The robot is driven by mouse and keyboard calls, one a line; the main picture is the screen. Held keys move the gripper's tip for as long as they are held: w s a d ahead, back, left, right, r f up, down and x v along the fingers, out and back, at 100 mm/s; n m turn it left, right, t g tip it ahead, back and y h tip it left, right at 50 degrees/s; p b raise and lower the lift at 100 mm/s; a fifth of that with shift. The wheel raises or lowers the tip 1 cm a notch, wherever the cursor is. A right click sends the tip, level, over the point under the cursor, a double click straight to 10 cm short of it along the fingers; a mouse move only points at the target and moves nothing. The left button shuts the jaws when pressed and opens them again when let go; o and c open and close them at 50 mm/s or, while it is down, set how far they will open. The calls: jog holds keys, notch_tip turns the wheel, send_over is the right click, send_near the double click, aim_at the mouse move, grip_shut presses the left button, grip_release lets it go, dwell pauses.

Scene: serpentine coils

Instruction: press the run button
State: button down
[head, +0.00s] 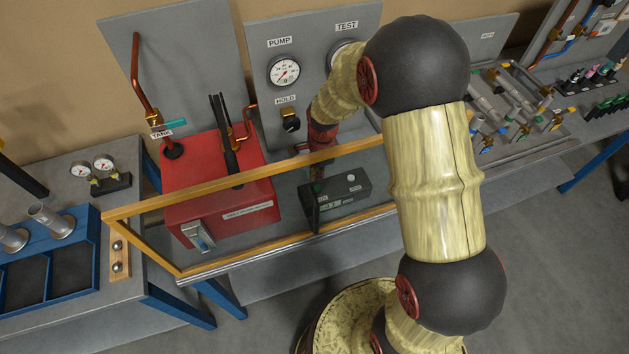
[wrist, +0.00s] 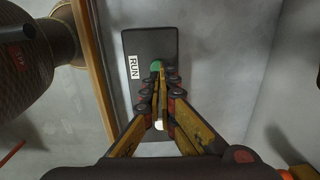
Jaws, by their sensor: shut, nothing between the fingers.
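A dark control box (head: 345,192) sits on the grey bench behind a yellow-framed guard. In the wrist view the same box (wrist: 133,45) carries a white RUN label (wrist: 135,67). A green button (wrist: 156,65) is beside the label, partly covered by my fingertips. A white button (head: 351,177) is on the other end of the box's top. My gripper (wrist: 158,88) is shut and empty, pointing at the green button. I cannot tell whether the fingertips touch it. In the head view my wrist hangs above the box, and the fingertips are hard to make out.
The yellow guard frame (head: 240,188) runs along the bench front, close to the box. A red tank (head: 200,185) stands left of the box. A panel with a PUMP gauge (head: 285,71) rises behind. A blue rack (head: 52,262) is at far left.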

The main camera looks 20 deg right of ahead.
notch_tip(320, 180, up, 9)
jog(key=shift+d, duration=0.2)
dwell(0.6)
jog(key=s+d+r+n+t+b, duration=0.1)
jog(key=s+r+n+t+b, duration=0.2)
jog(key=r, duration=0.5)
jog(key=s+r+n+t+b, duration=0.1)
jog(key=r+n+t+b, duration=0.1)
jog(key=r+n+b, duration=0.4)
jog(key=s+r+n+t+h+b, duration=0.2)
jog(key=s+r+n+t+b, duration=0.15)
jog(key=s+r+n, duration=0.5)
jog(key=s+a+f+g+y, duration=0.1)
jog(key=s+a+f+g, duration=0.2)
jog(key=s+f, duration=0.7)
notch_tip(320, 180, down, 3)
jog(key=shift+s+r+y+p, duration=0.1)
jog(key=shift+s+y+p, duration=0.15)
jog(key=shift+p, duration=0.2)
jog(key=shift+n, duration=0.25)
